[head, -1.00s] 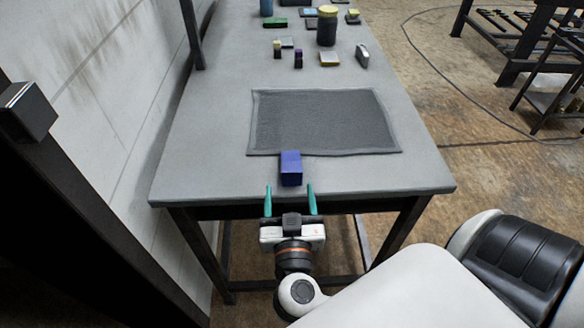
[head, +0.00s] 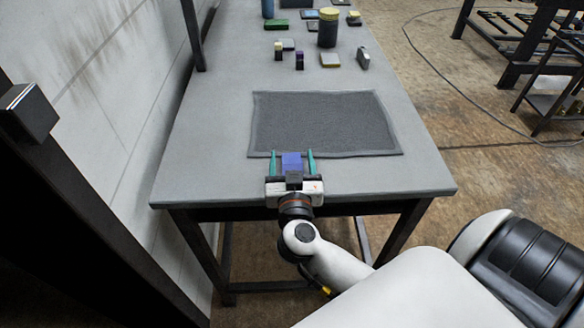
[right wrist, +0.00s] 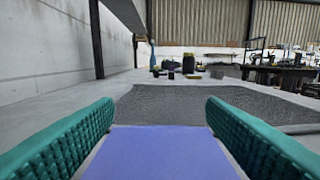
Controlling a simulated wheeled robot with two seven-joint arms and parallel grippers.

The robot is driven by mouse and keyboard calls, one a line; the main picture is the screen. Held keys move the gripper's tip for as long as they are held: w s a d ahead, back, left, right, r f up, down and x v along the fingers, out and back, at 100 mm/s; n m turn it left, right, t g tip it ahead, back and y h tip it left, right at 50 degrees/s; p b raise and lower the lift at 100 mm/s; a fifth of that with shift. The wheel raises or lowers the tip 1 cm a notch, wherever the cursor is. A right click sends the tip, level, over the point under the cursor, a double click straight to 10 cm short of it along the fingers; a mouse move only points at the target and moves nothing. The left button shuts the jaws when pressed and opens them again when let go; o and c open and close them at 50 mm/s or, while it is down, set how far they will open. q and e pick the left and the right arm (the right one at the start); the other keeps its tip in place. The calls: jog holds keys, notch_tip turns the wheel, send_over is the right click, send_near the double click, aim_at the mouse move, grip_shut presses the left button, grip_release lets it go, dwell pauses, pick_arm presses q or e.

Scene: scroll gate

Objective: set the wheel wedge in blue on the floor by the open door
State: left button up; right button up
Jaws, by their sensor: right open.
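The blue wheel wedge (head: 292,162) sits on the grey table at the near edge of the dark mat. In the right wrist view the wedge (right wrist: 160,154) shows as a flat blue-violet face between the fingers. My right gripper (head: 293,160) is open, with its teal fingers on either side of the wedge. In the right wrist view there is a visible gap at the right finger, and the gripper (right wrist: 160,125) is not closed on it. The gripper body hides the near side of the wedge. My left gripper and the open door are not in view.
The table (head: 200,150) holds a dark mat (head: 325,122). Several small blocks and a dark jar with a yellow lid (head: 328,27) stand at its far end. A wall (head: 120,90) runs along the left.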

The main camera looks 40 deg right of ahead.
aim_at(292, 162)
jog(key=c, duration=1.2)
notch_tip(292, 162, up, 10)
jog(key=p, duration=0.3)
jog(key=shift+p, duration=0.3)
jog(key=shift+c, duration=0.2)
jog(key=s+a+f+n+t+y, duration=0.2)
jog(key=s+a+f+n+y, duration=0.4)
jog(key=s+a+y, duration=0.2)
jog(key=shift+a+n+t+y, duration=0.3)
jog(key=shift+a+t+y, duration=0.1)
jog(key=shift+a+y, duration=0.35)
